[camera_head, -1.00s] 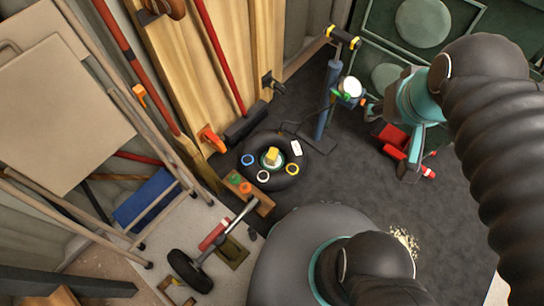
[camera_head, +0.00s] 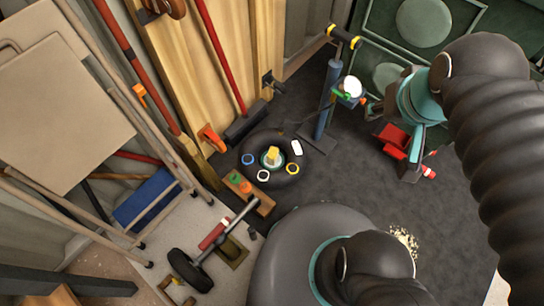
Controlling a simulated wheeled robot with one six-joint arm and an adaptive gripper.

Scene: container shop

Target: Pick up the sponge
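A small yellow block that looks like the sponge (camera_head: 273,153) sits at the centre of a black round tyre-like object (camera_head: 257,143) on the dark floor, left of the middle of the picture. It seems to rest on a pale, teal-edged round piece. My arm comes in from the right. My gripper (camera_head: 372,108) is partly hidden by my own teal and black wrist. It is to the right of and apart from the yellow block, near the blue post. Its fingers are too small and dark to tell their opening.
Several coloured rings lie on the tyre around the block, with a white piece (camera_head: 297,147). A blue post (camera_head: 327,100) stands between tyre and gripper. A red object (camera_head: 393,140) lies below my wrist. Dark floor is clear at centre right.

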